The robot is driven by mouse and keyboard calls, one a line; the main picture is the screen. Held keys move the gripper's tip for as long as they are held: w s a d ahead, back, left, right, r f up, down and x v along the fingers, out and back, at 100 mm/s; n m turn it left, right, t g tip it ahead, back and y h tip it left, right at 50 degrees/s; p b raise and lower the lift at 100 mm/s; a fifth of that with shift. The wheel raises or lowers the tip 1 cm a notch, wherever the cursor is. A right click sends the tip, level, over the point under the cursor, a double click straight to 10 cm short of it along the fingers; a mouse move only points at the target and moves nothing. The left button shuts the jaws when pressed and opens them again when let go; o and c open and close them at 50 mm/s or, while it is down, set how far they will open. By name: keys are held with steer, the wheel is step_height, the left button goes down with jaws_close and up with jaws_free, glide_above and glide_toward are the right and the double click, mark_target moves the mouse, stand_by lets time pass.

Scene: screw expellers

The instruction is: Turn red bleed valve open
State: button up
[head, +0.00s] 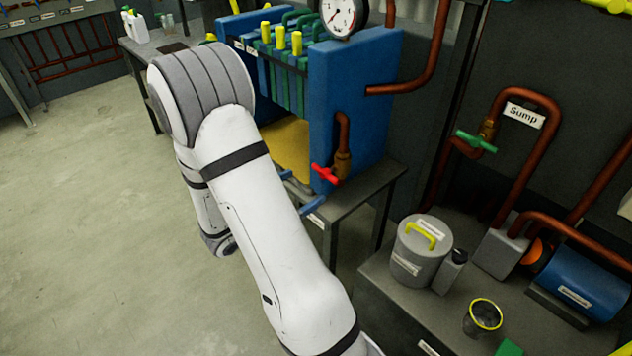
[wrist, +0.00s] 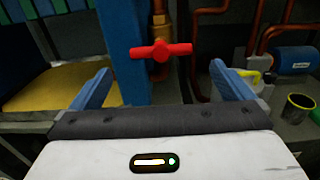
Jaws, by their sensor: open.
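The red bleed valve handle (head: 325,174) sits on a brass fitting below a copper pipe, on the front of the blue press frame (head: 352,95). In the wrist view the red handle (wrist: 161,51) lies roughly level, crosswise to the pipe. My gripper (wrist: 160,82) is open, with one blue finger on each side of the handle and the handle ahead of the gap. The fingers appear apart from the handle. In the head view blue fingertips (head: 300,191) show just left of and below the valve; much of the gripper is hidden behind my arm.
A green valve (head: 476,141) labelled Sump is on pipes at the right. A grey lidded pot (head: 420,250), a small dark bottle (head: 451,271), a black cup (head: 483,317) and a blue motor (head: 585,280) stand on the right bench. The floor at left is clear.

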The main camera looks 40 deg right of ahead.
mark_target(323, 174)
steer(key=d, duration=0.6)
steer(key=shift+w+d, duration=0.15)
steer(key=shift+w, duration=0.05)
steer(key=shift+c, duration=0.6)
steer(key=c, duration=0.8)
